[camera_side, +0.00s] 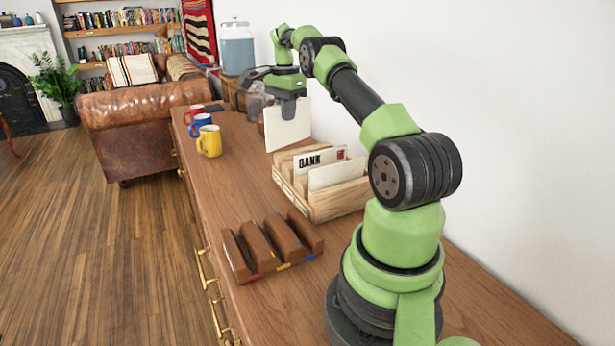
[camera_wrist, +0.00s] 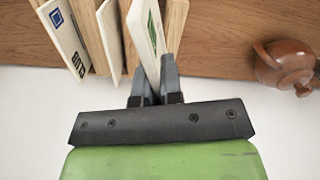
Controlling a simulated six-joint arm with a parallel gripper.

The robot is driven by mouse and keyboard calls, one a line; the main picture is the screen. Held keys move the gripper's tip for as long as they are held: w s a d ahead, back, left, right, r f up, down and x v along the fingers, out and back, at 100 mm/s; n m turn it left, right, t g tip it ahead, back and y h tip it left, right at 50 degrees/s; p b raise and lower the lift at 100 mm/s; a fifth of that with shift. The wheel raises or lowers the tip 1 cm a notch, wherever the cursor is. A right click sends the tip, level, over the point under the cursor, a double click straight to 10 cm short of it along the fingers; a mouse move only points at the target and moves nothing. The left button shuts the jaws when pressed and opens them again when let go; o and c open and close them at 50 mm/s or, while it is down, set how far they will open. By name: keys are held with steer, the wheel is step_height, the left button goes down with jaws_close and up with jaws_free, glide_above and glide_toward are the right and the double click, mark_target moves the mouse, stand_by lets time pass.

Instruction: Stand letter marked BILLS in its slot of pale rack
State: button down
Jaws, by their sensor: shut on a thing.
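My gripper (camera_side: 288,99) is shut on the top edge of a white letter (camera_side: 288,128) and holds it upright. The face toward the side camera is blank. In the wrist view my gripper (camera_wrist: 156,88) pinches the same letter (camera_wrist: 146,40), which has green marks too slanted to read. The pale rack (camera_side: 322,212) stands on the counter, nearer the side camera than the held letter. A letter marked BANK (camera_side: 318,159) and a blank-faced letter (camera_side: 338,174) stand in it. In the wrist view the rack's slats (camera_wrist: 174,25) lie around the held letter; its height above them is unclear.
A dark brown rack (camera_side: 270,254) sits nearer the front, with empty slots. Yellow (camera_side: 209,143), blue (camera_side: 200,124) and red mugs (camera_side: 193,113) stand left of the letter. A brown teapot (camera_wrist: 286,62) shows in the wrist view. A wall borders the counter's right side.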

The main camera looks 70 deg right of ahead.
mark_target(304, 110)
steer(key=s+d+m, duration=0.2)
steer(key=shift+s+d+f+m, duration=0.2)
steer(key=shift+s+d+m, duration=0.1)
steer(key=shift+s+d, duration=0.1)
steer(key=shift+s+d+f+m, duration=0.1)
steer(key=shift+s+d+m, duration=0.1)
steer(key=shift+s+m, duration=0.2)
step_height(304, 110, down, 10)
steer(key=shift+r, duration=0.1)
